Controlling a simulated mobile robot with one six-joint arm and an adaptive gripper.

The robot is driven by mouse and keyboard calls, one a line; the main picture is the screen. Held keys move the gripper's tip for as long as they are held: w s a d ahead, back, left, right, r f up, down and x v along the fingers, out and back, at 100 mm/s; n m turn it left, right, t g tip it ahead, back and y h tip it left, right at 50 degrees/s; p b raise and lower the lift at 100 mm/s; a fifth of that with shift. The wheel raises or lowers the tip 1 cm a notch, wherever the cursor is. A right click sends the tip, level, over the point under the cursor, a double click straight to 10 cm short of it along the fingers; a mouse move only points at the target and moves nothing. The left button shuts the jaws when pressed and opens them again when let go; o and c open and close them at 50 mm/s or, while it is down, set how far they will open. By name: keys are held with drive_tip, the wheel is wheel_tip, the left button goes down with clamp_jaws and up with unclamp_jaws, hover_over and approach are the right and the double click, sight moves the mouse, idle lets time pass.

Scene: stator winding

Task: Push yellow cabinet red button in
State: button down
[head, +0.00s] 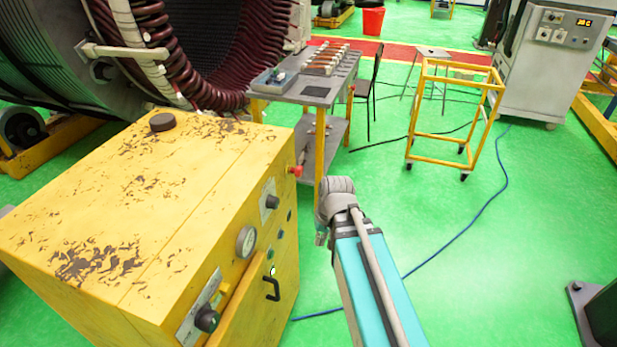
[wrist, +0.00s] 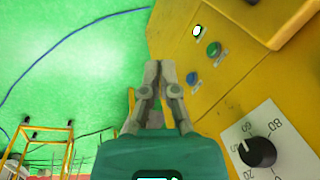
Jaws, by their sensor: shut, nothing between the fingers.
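The yellow cabinet (head: 190,190) stands at the left in the head view, its worn top and front panel visible. Its red button (head: 297,171) sticks out from the far end of the front panel. My gripper (head: 320,238) is in front of the panel, nearer the camera than the red button and apart from it. In the wrist view my gripper (wrist: 160,65) is shut and empty, pointing along the yellow panel (wrist: 235,80). The red button does not show in the wrist view.
The panel also carries a dial (wrist: 257,152), a blue button (wrist: 192,78), a green button (wrist: 213,49), a white button (wrist: 197,31), a gauge (head: 246,241) and a handle (head: 271,287). A grey table (head: 335,92) stands behind the cabinet.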

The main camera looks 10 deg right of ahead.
drive_tip(key=w+f+m+t+y+b, duration=0.1)
drive_tip(key=w+f+m+y+b, duration=0.1)
drive_tip(key=w+y+b, duration=0.3)
drive_tip(key=m+t+y+b, duration=0.3)
drive_tip(key=t+y+b, duration=0.5)
drive_tip(key=y, duration=0.1)
approach(302, 172)
drive_tip(key=v, duration=0.6)
drive_tip(key=shift+s+d+r, duration=0.1)
drive_tip(key=shift+s+r, duration=0.05)
drive_tip(key=shift+r, duration=0.15)
drive_tip(key=x, duration=1.4)
drive_tip(key=shift+f, duration=0.3)
